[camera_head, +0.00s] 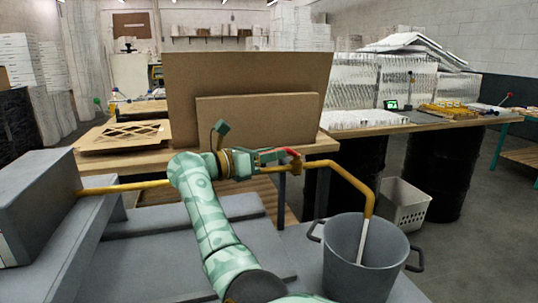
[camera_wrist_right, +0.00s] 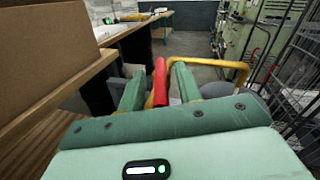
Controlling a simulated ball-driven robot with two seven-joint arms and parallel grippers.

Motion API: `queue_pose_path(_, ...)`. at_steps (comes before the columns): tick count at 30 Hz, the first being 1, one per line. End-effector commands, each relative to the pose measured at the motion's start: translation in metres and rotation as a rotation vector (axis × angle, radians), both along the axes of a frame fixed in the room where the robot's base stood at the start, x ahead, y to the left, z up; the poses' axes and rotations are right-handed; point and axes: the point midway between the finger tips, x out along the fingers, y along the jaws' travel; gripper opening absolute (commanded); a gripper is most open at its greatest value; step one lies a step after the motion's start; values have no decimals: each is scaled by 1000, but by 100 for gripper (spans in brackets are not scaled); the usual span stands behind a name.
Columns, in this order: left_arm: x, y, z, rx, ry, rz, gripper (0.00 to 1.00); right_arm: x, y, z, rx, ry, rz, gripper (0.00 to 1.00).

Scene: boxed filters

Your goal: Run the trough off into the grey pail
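The trough seems to be the grey box (camera_head: 35,205) at the left; its inside is hidden. A yellow pipe (camera_head: 345,175) runs from it and bends down over the grey pail (camera_head: 350,268) at the lower right. A pale straight streak (camera_head: 362,242), looking like a stream, drops from the pipe's end into the pail. My right gripper (camera_head: 272,156) is at the red valve lever (camera_head: 290,151), which lies roughly along the pipe. In the wrist view the lever (camera_wrist_right: 160,85) stands between my two green fingers; whether they press it is unclear. My left gripper is out of view.
Brown boards (camera_head: 250,85) stand on a wooden bench just behind the pipe. A white basket (camera_head: 403,205) sits on the floor behind the pail. A bench with boxed filters (camera_head: 400,85) is at the back right. Open floor shows at the far right.

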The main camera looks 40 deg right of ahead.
Motion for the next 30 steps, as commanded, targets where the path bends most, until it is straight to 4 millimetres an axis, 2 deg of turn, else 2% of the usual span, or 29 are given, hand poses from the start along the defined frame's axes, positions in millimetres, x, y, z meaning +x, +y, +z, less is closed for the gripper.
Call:
queue_pose_path(5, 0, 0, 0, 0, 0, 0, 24, 0, 1, 1, -1, -1, 0, 34)
queue_pose_path(9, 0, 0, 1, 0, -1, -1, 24, 2, 13, 1, 0, 0, 1, 34)
queue_pose_path(13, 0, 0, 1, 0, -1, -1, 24, 7, 41, 1, 1, -1, 4, 34)
queue_pose_path(21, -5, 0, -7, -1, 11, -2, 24, 18, 115, -3, -2, 1, 5, 34)
queue_pose_path(25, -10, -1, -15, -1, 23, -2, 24, 22, 140, -5, -1, 3, 4, 34)
queue_pose_path(30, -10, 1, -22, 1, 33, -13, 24, 24, 158, -3, 0, 2, 1, 34)
